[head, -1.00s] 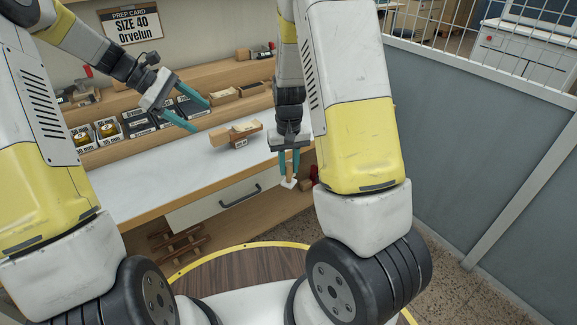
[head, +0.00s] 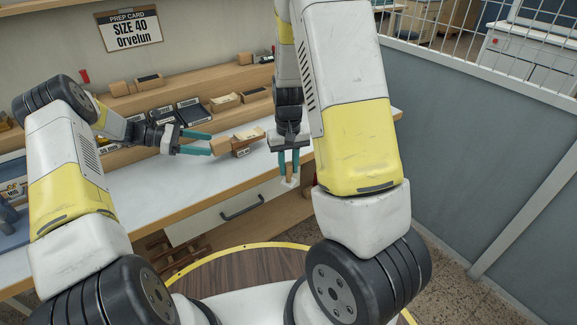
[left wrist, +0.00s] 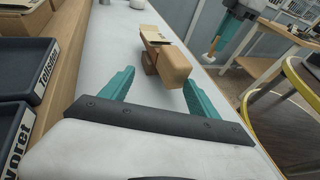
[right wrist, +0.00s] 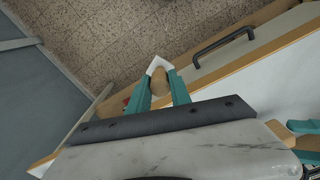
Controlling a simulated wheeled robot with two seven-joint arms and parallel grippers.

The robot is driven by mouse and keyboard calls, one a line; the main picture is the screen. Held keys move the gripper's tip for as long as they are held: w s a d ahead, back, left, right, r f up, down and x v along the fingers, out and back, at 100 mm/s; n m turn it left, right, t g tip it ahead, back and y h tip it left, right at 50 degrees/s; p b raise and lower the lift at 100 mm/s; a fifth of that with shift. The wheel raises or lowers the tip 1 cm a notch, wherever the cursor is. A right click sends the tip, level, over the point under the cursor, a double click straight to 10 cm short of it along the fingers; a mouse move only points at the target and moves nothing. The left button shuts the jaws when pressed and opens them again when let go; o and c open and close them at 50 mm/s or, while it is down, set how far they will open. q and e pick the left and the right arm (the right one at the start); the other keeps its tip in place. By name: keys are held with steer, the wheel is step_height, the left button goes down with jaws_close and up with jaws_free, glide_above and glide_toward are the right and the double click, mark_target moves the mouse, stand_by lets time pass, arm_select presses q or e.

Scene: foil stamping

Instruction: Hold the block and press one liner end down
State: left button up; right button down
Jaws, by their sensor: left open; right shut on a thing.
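A wooden block (head: 222,147) lies near the front of the white table with its long end toward my left gripper. A pale strip, seemingly the liner (head: 248,133), lies on its far part; it also shows in the left wrist view (left wrist: 151,36). My left gripper (head: 211,143) is open at the block's near end. In the left wrist view, that end (left wrist: 177,68) lies between and slightly beyond the fingertips, with no clear contact. My right gripper (head: 289,166) points down, shut on a wooden-handled tool (right wrist: 158,82) with a white end (head: 290,182), by the table's front edge.
A stepped wooden shelf behind the table holds dark labelled trays (head: 192,110) and wooden blocks (head: 225,102). A prep card (head: 130,30) reads "SIZE 40 Orvelun". A drawer handle (head: 241,207) is below the front edge. The table's front left is clear.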

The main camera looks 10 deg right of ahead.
mark_target(236, 144)
arm_select(q)
steer(key=shift+w+d+r, duration=0.1)
steer(key=shift+w+d, duration=0.3)
steer(key=shift+d, duration=0.4)
steer(key=x, duration=0.9)
steer(key=shift+d, duration=0.4)
